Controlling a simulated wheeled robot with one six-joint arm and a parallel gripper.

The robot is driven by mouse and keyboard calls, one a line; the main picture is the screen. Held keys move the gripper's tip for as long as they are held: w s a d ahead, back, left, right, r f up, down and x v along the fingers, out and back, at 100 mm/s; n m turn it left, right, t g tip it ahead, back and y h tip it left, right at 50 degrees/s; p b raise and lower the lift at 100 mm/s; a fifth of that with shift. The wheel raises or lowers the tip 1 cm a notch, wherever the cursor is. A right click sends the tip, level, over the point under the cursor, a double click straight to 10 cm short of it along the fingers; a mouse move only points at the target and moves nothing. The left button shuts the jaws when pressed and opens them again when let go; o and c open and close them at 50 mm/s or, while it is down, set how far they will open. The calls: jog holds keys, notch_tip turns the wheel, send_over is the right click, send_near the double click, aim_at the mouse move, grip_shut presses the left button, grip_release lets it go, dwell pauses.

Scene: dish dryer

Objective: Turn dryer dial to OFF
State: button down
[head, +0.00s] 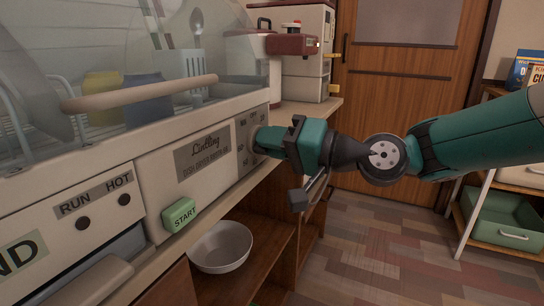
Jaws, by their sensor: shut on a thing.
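The dish dryer (222,130) stands on the left, with a cream front and a clear cover. Its dial panel (243,158) is at the right end of the front, with small dark markings that are too small to read surely. My teal and black gripper (262,138) reaches in from the right, and its tip is against this panel. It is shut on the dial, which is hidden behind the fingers. I cannot tell which marking the dial points to.
A green START button (180,214) sticks out left of the panel. A wooden cover handle (140,95) is above. A white bowl (221,247) sits on the shelf below. A red and cream appliance (300,60) stands behind.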

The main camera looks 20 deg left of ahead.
jog(key=shift+f+n+b, duration=0.1)
jog(key=shift+n+b, duration=5.35)
jog(key=shift+n, duration=0.15)
jog(key=c, duration=1.1)
grip_release()
jog(key=shift+d, duration=0.15)
jog(key=d, duration=0.5)
jog(key=s+d+p, duration=0.1)
jog(key=d, duration=0.5)
jog(key=d+p, duration=0.1)
jog(key=d, duration=0.5)
jog(key=shift+s+d, duration=0.1)
jog(key=shift+s, duration=0.15)
